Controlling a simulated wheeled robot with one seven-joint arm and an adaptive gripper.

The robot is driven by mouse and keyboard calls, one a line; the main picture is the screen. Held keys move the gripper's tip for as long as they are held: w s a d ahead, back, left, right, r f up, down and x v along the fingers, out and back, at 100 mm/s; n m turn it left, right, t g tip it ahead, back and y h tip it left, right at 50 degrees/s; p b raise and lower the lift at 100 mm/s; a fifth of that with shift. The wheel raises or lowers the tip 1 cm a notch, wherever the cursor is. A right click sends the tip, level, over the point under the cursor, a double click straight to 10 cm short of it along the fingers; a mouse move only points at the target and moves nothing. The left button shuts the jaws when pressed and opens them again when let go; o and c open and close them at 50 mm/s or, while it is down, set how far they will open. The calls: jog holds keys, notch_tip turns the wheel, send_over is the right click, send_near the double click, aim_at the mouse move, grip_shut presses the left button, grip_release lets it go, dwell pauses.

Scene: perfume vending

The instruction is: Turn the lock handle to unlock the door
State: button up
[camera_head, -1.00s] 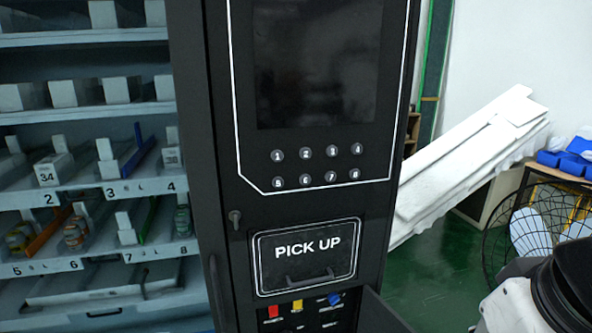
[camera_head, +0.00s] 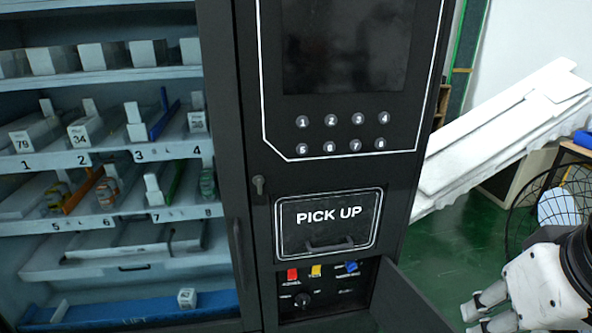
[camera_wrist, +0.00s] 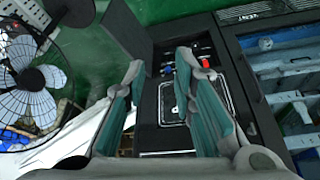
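The lock handle (camera_head: 258,186) is a small dark grey piece on the black machine door (camera_head: 232,120), at upper left of the PICK UP hatch (camera_head: 330,219) in the head view. It appears to hang down. I cannot make it out surely in the wrist view. My gripper (camera_head: 472,318) is at the lower right of the head view, well apart from the lock handle. In the wrist view my gripper (camera_wrist: 160,62) is open and empty, its two fingers wide apart, with the machine front behind and between them.
An open dark flap (camera_head: 412,297) sticks out beside the control panel with red, yellow and blue switches (camera_head: 318,271). Stocked shelves (camera_head: 110,155) stand at left. White boards (camera_head: 500,135) lean at right. A fan (camera_wrist: 27,90) shows in the wrist view. Green floor (camera_head: 445,255) is clear between.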

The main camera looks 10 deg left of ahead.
jog(key=w+a+f+m+t+p, duration=0.15)
jog(key=w+a, duration=0.35)
jog(key=w, duration=0.5)
jog(key=w+a+f+t+p, duration=0.25)
jog(key=w+a, duration=0.25)
jog(key=w, duration=0.5)
jog(key=w+a+f+m+t+p, duration=0.1)
jog(key=w+a+f+t+p, duration=0.3)
jog(key=w, duration=0.6)
jog(key=n+t+y+p, duration=0.3)
jog(key=n+t+y, duration=0.2)
jog(key=n, duration=0.1)
send_near(260, 185)
jog(key=x, duration=1)
jog(key=shift+w+a, duration=0.1)
jog(key=shift+w, duration=0.15)
grip_shut()
